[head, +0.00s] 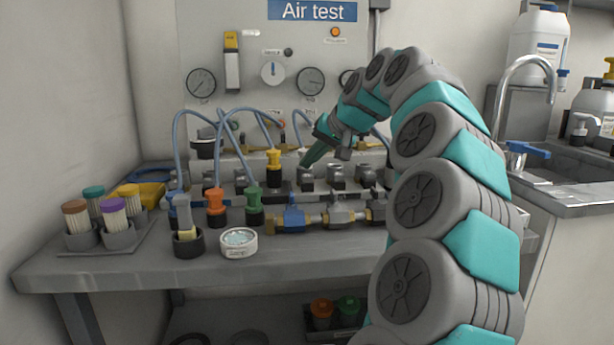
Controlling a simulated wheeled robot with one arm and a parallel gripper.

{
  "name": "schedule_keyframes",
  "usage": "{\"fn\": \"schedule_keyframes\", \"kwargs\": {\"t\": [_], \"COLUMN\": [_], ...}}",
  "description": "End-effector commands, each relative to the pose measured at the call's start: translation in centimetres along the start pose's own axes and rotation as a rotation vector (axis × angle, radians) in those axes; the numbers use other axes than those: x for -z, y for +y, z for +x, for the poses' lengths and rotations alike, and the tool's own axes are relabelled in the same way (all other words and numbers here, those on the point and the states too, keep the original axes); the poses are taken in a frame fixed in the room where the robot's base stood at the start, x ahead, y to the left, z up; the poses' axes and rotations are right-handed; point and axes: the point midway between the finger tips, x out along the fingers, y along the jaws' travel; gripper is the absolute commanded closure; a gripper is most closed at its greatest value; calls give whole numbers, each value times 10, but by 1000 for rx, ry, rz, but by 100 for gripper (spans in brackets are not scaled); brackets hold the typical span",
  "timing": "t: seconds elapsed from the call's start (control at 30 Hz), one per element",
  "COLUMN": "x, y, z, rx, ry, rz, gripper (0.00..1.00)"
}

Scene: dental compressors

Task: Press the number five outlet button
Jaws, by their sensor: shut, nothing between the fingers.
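A row of grey metal outlets stands on a long manifold (319,187) at the back of the bench, below the "Air test" panel. Any numbers on them are too small to read, so I cannot tell which is number five. My gripper (305,162) is shut and empty, pointing down and left. Its tip is at or just above an outlet (305,177) right of the yellow connector (274,168); I cannot tell whether they touch. Another outlet (337,178) stands to its right. My arm covers the manifold's right end.
Blue hoses (178,135) arch over the manifold's left part. Orange (215,203) and green (254,203) connectors, a round tin (239,242) and a blue-handled valve (293,218) stand in front. Brushes in cups (115,218) are at left, a sink tap (525,65) at right.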

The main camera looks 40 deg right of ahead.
Motion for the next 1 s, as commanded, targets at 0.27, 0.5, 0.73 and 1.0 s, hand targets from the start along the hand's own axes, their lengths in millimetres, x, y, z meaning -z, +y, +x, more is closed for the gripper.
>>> {"fn": "schedule_keyframes", "kwargs": {"t": [0.27,0.5,0.73,1.0], "x": [-2,-5,-4,-6], "y": [2,4,4,5], "z": [3,6,6,7], "rx": [0,0,0,0], "ry": [-1,-1,0,0], "rz": [0,0,0,0], "gripper": [100,100,100,100]}}
